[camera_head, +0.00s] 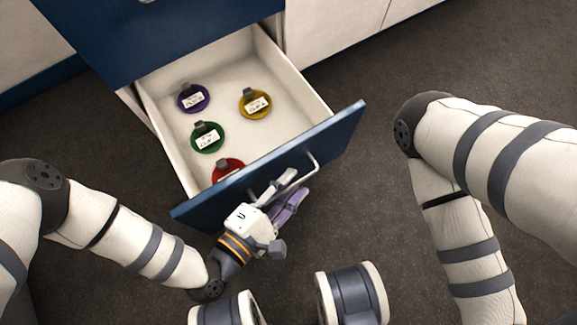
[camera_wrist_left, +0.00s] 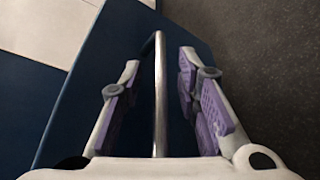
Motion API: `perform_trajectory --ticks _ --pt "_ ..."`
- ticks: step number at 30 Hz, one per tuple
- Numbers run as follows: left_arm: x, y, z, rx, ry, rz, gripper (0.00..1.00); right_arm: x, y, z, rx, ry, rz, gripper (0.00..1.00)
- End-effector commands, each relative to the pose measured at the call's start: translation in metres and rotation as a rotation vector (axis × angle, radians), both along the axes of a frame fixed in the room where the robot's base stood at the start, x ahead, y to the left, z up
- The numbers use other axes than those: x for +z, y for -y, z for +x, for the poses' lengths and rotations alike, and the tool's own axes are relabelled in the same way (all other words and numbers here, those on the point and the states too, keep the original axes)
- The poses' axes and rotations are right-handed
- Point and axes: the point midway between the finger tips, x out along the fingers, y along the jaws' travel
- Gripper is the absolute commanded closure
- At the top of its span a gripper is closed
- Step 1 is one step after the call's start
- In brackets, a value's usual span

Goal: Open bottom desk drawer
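The bottom desk drawer (camera_head: 335,130) is pulled well out, with its white inside showing and its blue front facing me. Its metal bar handle (camera_head: 313,163) is on that front. My left gripper (camera_head: 296,184) is at the handle. In the left wrist view the handle bar (camera_wrist_left: 160,115) runs between the two purple-padded fingers of the left gripper (camera_wrist_left: 160,60), with a gap on both sides. The left gripper is open around the bar and not clamped on it. My right arm is at the right; its gripper is out of view.
In the drawer lie a purple tag (camera_head: 193,98), a yellow tag (camera_head: 255,104), a green tag (camera_head: 207,137) and a red tag (camera_head: 227,170), partly hidden by the front. The blue desk (camera_head: 160,40) stands behind. Dark floor (camera_head: 365,80) is clear right of the drawer.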

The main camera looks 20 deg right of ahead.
Motion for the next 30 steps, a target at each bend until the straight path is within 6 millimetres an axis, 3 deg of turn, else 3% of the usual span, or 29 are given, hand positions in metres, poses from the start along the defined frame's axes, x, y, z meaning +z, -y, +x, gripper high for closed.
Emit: perform_trajectory --ticks 3,13,30 --pt "0.001 -0.006 -0.005 -0.001 -0.001 0.001 0.70 0.000 0.000 0.000 -0.001 -0.001 -0.001 0.30" --pt "0.014 -0.055 -0.041 0.001 -0.001 0.002 0.70 0.000 0.000 0.000 0.000 0.000 0.000 0.30" --pt "0.019 -0.062 -0.042 -0.019 0.032 0.034 0.70 0.004 0.000 0.001 0.000 0.005 0.000 0.30"
